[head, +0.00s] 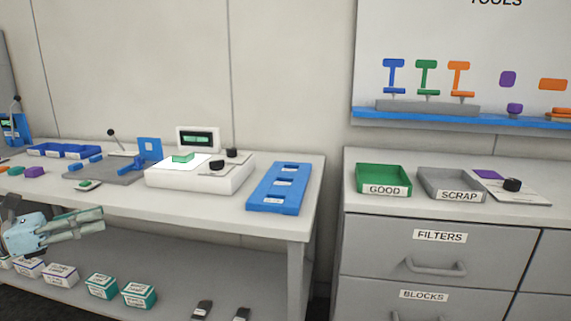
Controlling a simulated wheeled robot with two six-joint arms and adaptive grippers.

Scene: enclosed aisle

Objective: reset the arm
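My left gripper (98,221) shows at the left edge, in front of the long workbench's front edge, its fingers pointing right. Its two fingers look apart, with nothing seen between them. Its arm is mostly cut off by the picture's edge. My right gripper is not in view. A green block (183,157) rests on the white device (200,178) with a green display, on the bench behind and to the right of my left gripper.
The workbench (225,209) also holds a blue slotted tray (262,198), a grey fixture plate (103,176) and blue bins (68,148). Small labelled boxes (101,285) stand on the lower shelf. At right, a drawer cabinet (388,234) carries GOOD (384,172) and SCRAP (452,180) trays.

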